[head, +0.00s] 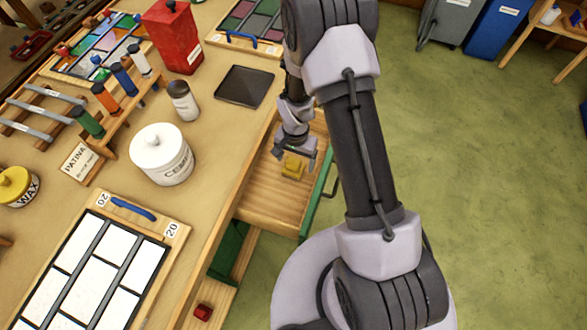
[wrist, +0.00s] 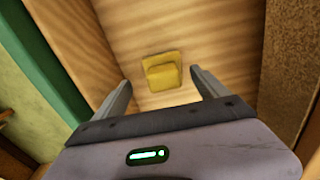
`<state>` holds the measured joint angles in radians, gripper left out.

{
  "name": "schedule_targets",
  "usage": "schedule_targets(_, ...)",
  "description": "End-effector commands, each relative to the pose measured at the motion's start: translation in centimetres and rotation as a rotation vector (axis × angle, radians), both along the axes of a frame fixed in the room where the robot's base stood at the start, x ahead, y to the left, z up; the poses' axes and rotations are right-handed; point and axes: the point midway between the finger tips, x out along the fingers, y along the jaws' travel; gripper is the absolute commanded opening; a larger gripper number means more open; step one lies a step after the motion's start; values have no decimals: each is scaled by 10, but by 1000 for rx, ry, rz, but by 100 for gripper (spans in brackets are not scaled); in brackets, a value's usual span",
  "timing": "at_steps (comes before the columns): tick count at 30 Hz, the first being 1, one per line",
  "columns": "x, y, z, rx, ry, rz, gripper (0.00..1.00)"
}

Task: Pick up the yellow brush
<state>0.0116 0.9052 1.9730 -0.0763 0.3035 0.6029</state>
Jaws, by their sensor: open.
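The yellow brush (head: 292,167) is a small blocky piece lying on the wooden floor of an open drawer (head: 262,205). In the wrist view the yellow brush (wrist: 162,72) shows as a wider flat base with a raised block on it. My gripper (head: 299,150) is over the drawer, just above the brush. In the wrist view my gripper (wrist: 160,85) is open and empty, with one finger to each side of the brush's line and the brush a little beyond the tips. The fingers do not touch it.
The drawer's green front (head: 318,195) and wooden walls stand close around my gripper. The workbench (head: 215,150) to the left holds a white cement tub (head: 160,155), a labelled bottle (head: 183,101), a dark tray (head: 245,87) and a red canister (head: 175,38). Green floor lies open to the right.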

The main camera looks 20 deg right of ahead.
Motion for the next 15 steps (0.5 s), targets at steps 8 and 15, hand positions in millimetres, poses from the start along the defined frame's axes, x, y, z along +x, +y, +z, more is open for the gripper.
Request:
schedule_targets(8, 3, 5, -48, 0, 1, 1, 84)
schedule_targets(15, 3, 5, -45, -1, 1, 1, 68)
